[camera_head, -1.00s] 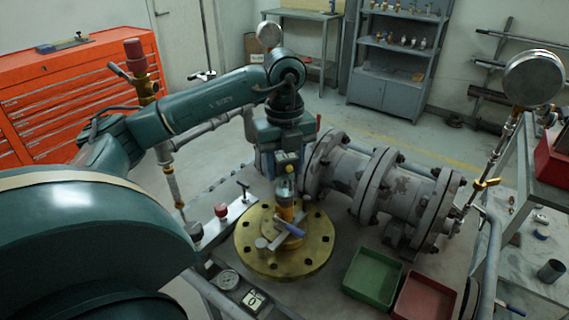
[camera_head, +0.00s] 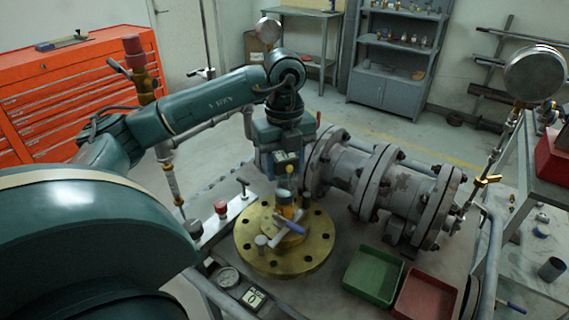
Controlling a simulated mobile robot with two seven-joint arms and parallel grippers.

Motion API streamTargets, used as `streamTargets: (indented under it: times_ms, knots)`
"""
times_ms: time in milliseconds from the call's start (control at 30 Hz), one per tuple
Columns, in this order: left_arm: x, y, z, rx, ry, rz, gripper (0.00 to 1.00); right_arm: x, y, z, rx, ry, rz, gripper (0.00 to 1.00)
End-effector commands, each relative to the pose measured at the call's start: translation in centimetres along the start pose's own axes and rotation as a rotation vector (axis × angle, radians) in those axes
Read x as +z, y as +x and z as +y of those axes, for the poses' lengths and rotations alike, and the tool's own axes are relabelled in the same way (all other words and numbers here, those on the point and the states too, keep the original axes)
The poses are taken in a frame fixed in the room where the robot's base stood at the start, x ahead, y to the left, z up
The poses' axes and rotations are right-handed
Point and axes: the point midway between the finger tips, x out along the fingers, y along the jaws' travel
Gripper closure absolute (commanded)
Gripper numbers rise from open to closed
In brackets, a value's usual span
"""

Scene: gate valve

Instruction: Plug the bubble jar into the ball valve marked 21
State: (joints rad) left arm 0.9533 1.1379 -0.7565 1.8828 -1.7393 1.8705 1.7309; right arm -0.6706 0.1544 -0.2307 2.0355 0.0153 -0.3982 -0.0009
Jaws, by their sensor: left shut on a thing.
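My left gripper (camera_head: 287,172) points straight down over the brass flange and is shut on the bubble jar (camera_head: 286,196), a small clear jar with amber at its lower part. The jar looks upright. Below it a ball valve with a blue lever (camera_head: 290,226) stands on the round brass flange (camera_head: 305,262). The jar's lower end is at the top of this valve in the picture; I cannot tell whether they touch or how far it is seated. No number 21 is readable on the valve. My right gripper is not in view.
A green tray (camera_head: 372,277) and a red tray (camera_head: 427,297) lie right of the flange. A grey flanged pipe (camera_head: 385,190) runs behind them. A rail with a red-capped fitting (camera_head: 221,208) is at left. A large gauge (camera_head: 533,75) rises at right.

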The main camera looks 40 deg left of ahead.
Motion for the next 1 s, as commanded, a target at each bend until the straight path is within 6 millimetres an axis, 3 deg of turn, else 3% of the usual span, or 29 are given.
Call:
streamTargets:
  times_ms: [133, 167, 400, 600, 867, 1000]
  knots:
    - [0.01, -0.04, -0.01, -0.001, 0.000, 0.000, 0.86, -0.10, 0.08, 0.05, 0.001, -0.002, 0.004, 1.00]
    - [0.01, -0.04, -0.01, -0.001, 0.000, 0.000, 0.54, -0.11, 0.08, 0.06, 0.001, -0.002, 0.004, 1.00]
    - [0.01, -0.02, 0.00, 0.000, 0.000, 0.000, 0.34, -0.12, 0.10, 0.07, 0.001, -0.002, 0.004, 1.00]
    - [0.00, -0.01, 0.00, 0.000, 0.000, 0.000, 0.31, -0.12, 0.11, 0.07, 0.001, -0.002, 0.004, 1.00]
    - [0.00, 0.03, 0.01, 0.001, 0.000, 0.000, 0.10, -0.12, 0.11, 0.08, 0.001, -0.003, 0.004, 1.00]
    - [0.00, 0.02, 0.01, 0.001, 0.000, 0.000, 0.09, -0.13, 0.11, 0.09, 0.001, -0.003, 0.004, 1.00]
